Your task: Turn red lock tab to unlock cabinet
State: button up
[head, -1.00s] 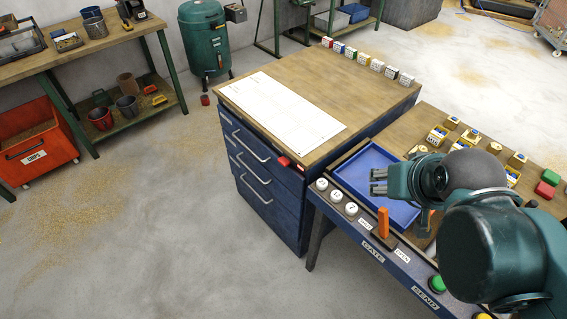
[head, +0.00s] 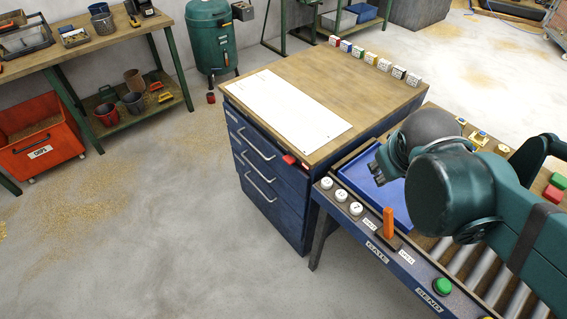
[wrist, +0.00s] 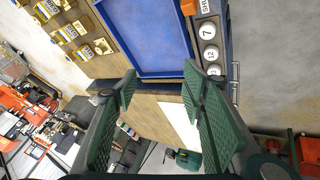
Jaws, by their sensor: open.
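The red lock tab (head: 289,160) sticks out at the top front corner of the blue cabinet (head: 262,178), just under its wooden top. The cabinet has several drawers with metal handles, all shut. My gripper (head: 375,173) is over the blue tray, to the right of the tab and apart from it. In the wrist view my gripper (wrist: 160,88) has its two green fingers spread with nothing between them. Beyond them lies the wooden cabinet top with a white sheet (wrist: 178,120). I cannot make out the tab in the wrist view.
The blue tray (head: 352,173) and numbered white buttons (head: 341,196) sit beside the cabinet. An upright orange gate lever (head: 389,222) and green button (head: 442,287) are on the front rail. Small blocks (head: 357,52) line the cabinet's far edge.

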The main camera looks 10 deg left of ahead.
jog(key=w+a+f+n+t+h+b, duration=0.1)
jog(key=w+a+f+n+h, duration=0.15)
jog(key=w+a+n, duration=0.5)
jog(key=w+a+f+n+t+h+b, duration=0.1)
jog(key=w+a+n+h, duration=0.3)
jog(key=w, duration=0.7)
jog(key=w+a+f+n+t+h, duration=0.1)
jog(key=a+n, duration=0.1)
jog(key=a, duration=0.2)
jog(key=w+a+f+n+t+h, duration=0.1)
jog(key=a+n, duration=0.1)
jog(key=a, duration=0.2)
jog(key=w+a+f+n+t+h+b, duration=0.1)
jog(key=a+n, duration=0.1)
jog(key=a, duration=0.3)
jog(key=shift+t+h, duration=0.3)
jog(key=shift+h, duration=0.05)
jog(key=s+a+f+n+t, duration=0.1)
jog(key=s+a+f+n, duration=0.15)
jog(key=a, duration=0.35)
jog(key=n, duration=0.2)
send_near(286, 161)
jog(key=w, duration=0.1)
jog(key=shift+d+f+h, duration=0.25)
jog(key=shift+h, duration=0.05)
jog(key=shift+w+d, duration=0.15)
jog(key=shift+w, duration=0.05)
jog(key=shift+b+x, duration=0.85)
jog(key=shift+x, duration=2.9)
